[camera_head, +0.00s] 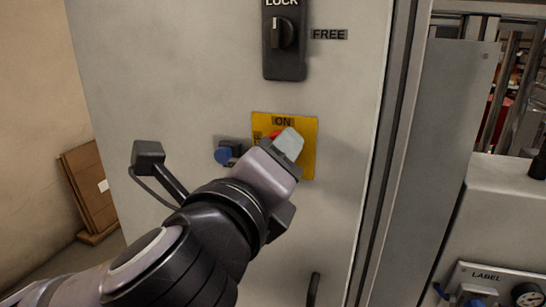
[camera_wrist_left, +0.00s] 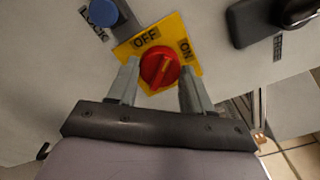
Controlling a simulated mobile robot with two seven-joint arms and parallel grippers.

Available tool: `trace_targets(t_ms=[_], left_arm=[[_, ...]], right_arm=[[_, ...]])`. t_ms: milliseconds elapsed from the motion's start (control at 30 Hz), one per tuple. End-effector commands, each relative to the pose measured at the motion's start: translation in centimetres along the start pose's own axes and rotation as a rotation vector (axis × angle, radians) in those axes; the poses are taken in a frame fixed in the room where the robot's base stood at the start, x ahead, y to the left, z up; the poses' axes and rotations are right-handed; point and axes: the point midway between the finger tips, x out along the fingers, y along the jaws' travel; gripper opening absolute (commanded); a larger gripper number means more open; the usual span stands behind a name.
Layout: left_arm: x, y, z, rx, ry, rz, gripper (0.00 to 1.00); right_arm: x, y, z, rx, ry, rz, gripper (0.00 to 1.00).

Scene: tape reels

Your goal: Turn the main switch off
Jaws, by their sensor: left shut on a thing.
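The main switch is a red rotary knob (camera_wrist_left: 160,68) on a yellow plate (camera_head: 308,160) on the grey cabinet front. In the left wrist view the plate (camera_wrist_left: 178,27) carries the words OFF and ON beside the knob. In the head view ON is at the plate's top, and only a sliver of the red knob (camera_head: 275,136) shows behind my fingers. My left gripper (camera_head: 286,142) is shut on the knob, with one finger on each side of it in the left wrist view (camera_wrist_left: 160,84). I cannot tell exactly which label the knob points to. My right gripper is not in view.
A black rotary switch (camera_head: 284,38) marked LOCK and FREE sits above the plate. A blue knob (camera_head: 222,156) is just left of it. A dark handle (camera_head: 313,290) is low on the cabinet door. A labelled control panel (camera_head: 497,280) is at lower right.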

Motion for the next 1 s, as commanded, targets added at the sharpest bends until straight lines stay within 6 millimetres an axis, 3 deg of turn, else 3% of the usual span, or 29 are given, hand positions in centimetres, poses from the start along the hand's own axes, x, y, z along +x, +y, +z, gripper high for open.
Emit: trace_targets(t_ms=[600,1000], left_arm=[[0.0,-0.1,-0.1,-0.579,0.003,0.002,0.2],[0.0,-0.1,0.0,-0.825,0.002,0.002,0.2]], right_arm=[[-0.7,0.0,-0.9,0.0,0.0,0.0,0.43],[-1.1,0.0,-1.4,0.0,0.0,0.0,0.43]])
